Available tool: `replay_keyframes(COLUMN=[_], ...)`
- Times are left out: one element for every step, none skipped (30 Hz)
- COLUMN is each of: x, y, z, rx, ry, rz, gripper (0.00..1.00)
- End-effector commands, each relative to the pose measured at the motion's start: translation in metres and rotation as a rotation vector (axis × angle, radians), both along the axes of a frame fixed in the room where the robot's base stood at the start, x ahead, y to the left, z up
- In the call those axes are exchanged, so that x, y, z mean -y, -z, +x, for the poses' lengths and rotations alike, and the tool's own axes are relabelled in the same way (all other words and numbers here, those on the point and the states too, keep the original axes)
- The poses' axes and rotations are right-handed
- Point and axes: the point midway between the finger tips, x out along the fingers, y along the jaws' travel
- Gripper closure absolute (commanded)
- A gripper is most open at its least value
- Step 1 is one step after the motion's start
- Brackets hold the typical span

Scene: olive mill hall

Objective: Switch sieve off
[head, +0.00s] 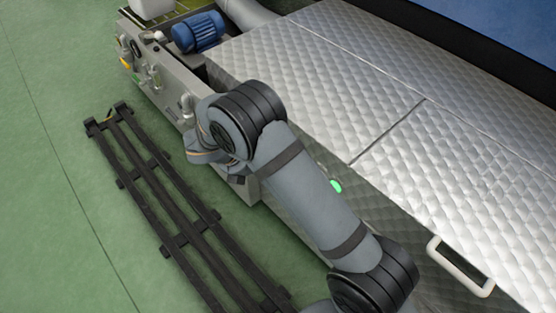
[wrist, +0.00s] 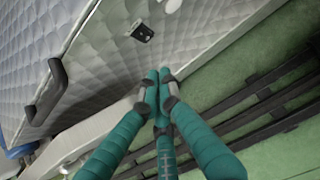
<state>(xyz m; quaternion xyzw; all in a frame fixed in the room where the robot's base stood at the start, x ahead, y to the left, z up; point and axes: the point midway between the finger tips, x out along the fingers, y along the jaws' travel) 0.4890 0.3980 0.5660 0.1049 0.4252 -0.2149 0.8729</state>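A green light or button (head: 335,186) shows at the edge of the quilted steel machine (head: 330,75) in the head view, just right of my arm. In the wrist view, a small black fitting with a pale part (wrist: 142,32) sits on the quilted steel panel (wrist: 100,65). It looks like a switch, but I cannot read a label or tell its position. My gripper (wrist: 157,76) has teal fingers with their tips together, with nothing visible between them. The tips appear below the black fitting in the picture, apart from it. In the head view my arm hides the gripper.
A black handle (wrist: 46,92) juts from the panel at left in the wrist view. A pale handle (head: 460,268) is at lower right in the head view. Dark rails (head: 185,210) run along the green floor (head: 50,200). A blue motor (head: 198,32) stands at the top.

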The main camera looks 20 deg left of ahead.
Motion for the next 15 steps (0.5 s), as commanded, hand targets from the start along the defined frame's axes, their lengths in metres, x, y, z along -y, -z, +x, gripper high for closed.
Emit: replay_keyframes(x=[-0.001, -0.002, -0.002, -0.002, -0.002, -0.003, -0.003, -0.003, -0.003, -0.003, -0.003, -0.003, -0.003, -0.003, -0.002], y=[-0.002, 0.000, 0.002, 0.003, 0.005, 0.006, 0.007, 0.007, 0.007, 0.007, 0.007, 0.007, 0.007, 0.007, 0.009], z=[-0.003, -0.003, -0.004, -0.004, -0.004, -0.004, -0.004, -0.004, -0.004, -0.004, -0.004, -0.004, -0.004, -0.004, -0.003], rx=[-0.002, -0.002, -0.001, -0.002, -0.002, -0.002, -0.002, -0.002, -0.002, -0.002, -0.002, -0.002, -0.002, -0.002, -0.002], ry=[-0.003, -0.003, -0.002, -0.002, -0.001, -0.002, -0.001, -0.001, -0.001, -0.001, -0.001, -0.001, -0.001, -0.001, -0.001], rz=[-0.003, -0.003, -0.002, -0.002, -0.001, 0.000, 0.000, 0.000, 0.001, 0.001, 0.001, 0.001, 0.001, 0.000, 0.000], gripper=[1.00, 1.00, 1.00, 1.00, 1.00, 1.00, 1.00, 1.00, 1.00, 1.00, 1.00, 1.00, 1.00, 1.00, 1.00])
